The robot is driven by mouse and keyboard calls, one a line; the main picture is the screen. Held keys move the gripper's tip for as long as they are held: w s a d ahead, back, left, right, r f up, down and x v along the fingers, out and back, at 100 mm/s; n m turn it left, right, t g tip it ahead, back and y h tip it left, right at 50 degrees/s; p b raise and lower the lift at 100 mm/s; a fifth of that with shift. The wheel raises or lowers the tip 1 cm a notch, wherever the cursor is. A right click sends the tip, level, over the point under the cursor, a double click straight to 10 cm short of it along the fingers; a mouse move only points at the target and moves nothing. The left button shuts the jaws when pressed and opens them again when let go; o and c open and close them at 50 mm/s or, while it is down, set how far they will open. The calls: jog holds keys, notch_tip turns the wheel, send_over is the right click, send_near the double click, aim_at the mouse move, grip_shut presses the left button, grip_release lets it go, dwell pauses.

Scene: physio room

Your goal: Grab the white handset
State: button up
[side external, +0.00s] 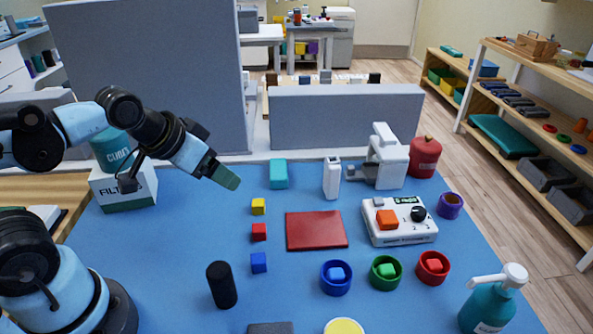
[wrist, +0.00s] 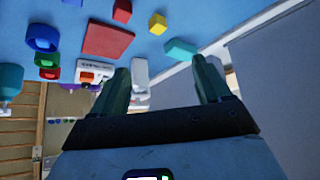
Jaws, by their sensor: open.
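The white handset (side external: 331,178) stands upright on the blue table, to the right of a teal block (side external: 278,174). In the wrist view the handset (wrist: 140,72) shows just beside the left finger, which may cover part of it. My gripper (side external: 227,178) is open and empty, with green fingertips. It is in the air above the left part of the table, left of the teal block and well apart from the handset. In the wrist view both fingers (wrist: 162,66) are spread, with the teal block (wrist: 180,50) beyond the gap.
A white device (side external: 386,160) and a red canister (side external: 425,157) stand right of the handset. A control box (side external: 399,220), red mat (side external: 316,230) and small cubes lie in front. A grey partition (side external: 345,118) rises behind. The blue table around the yellow cube (side external: 258,207) has free room.

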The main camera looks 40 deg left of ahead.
jog(key=shift+o, duration=0.6)
jog(key=shift+w, duration=0.1)
jog(key=m+t+h, duration=0.3)
jog(key=m+h, duration=0.5)
jog(key=h, duration=0.1)
send_near(339, 175)
jog(key=a+f, duration=0.1)
jog(key=a, duration=0.2)
jog(key=x, duration=1.3)
jog(key=shift+w+a, duration=0.1)
jog(key=shift+r, duration=0.1)
jog(key=c, duration=1.1)
